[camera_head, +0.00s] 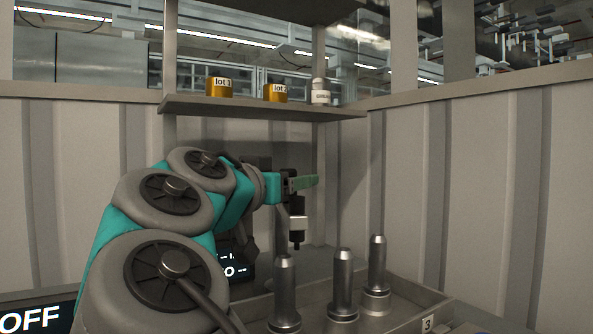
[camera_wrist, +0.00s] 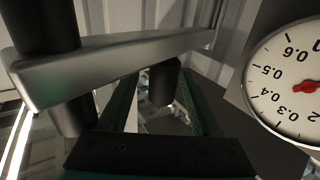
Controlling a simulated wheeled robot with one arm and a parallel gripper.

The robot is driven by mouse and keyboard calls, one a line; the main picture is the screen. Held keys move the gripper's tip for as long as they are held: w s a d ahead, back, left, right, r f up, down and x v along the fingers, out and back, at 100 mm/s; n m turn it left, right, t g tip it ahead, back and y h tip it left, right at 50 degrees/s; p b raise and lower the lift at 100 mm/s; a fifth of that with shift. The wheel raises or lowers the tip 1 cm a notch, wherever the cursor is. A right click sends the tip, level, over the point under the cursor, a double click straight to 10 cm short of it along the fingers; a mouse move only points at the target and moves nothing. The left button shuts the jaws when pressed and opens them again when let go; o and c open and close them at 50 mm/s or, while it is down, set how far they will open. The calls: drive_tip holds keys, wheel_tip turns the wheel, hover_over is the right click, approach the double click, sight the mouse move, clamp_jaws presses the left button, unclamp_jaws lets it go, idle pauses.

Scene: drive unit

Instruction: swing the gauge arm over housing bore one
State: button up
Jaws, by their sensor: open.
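My gripper (camera_head: 304,183) reaches out level at the end of my arm in the head view, its green fingers above the metal posts. In the wrist view my gripper (camera_wrist: 160,82) is open, with one finger on each side of a short black knob (camera_wrist: 163,88). The knob hangs under a grey bar, seemingly the gauge arm (camera_wrist: 115,60); I cannot tell whether the fingers touch it. In the head view a black probe with a pale block (camera_head: 298,224) hangs just below my gripper. Three upright metal posts (camera_head: 284,298) (camera_head: 342,287) (camera_head: 377,275) stand below. My arm hides the gauge stand.
A white dial (camera_wrist: 292,85) with a red needle is at the right of the wrist view. A shelf (camera_head: 260,107) above holds two yellow lot containers (camera_head: 219,88) and a white bottle (camera_head: 320,93). An OFF display (camera_head: 35,318) is at lower left. A tag marked 3 (camera_head: 428,324) is at the front.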

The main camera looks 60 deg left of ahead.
drive_tip(key=shift+r, duration=1.7)
drive_tip(key=s+d+b, duration=0.2)
drive_tip(key=d+b, duration=0.1)
drive_tip(key=d, duration=0.4)
drive_tip(key=s+d+r+b, duration=0.1)
drive_tip(key=s+d+b, duration=0.2)
drive_tip(key=d, duration=0.5)
drive_tip(key=shift+s+r+b, duration=0.3)
drive_tip(key=shift+b, duration=0.3)
